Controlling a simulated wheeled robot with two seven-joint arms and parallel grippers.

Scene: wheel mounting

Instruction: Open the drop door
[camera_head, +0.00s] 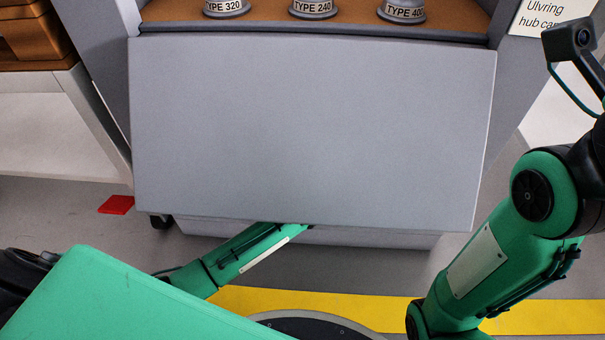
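The drop door (312,130) is a plain light-grey panel on the front of the grey cabinet, just below the shelf with the hub caps. It covers the cabinet's front below that shelf, and no interior shows behind it. How far it is swung out is hard to tell. My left arm comes in from the lower left, and its forearm passes under the door's lower edge. My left gripper is hidden behind the door. My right arm stands at the right, apart from the door, and its gripper is outside the picture.
Hub caps labelled TYPE 320 (227,8), TYPE 240 (313,8) and TYPE 400 (401,10) stand on the brown shelf (270,16). A red piece (116,204) lies on the floor at left. A white rack (55,125) stands left. A yellow stripe (545,318) crosses the floor.

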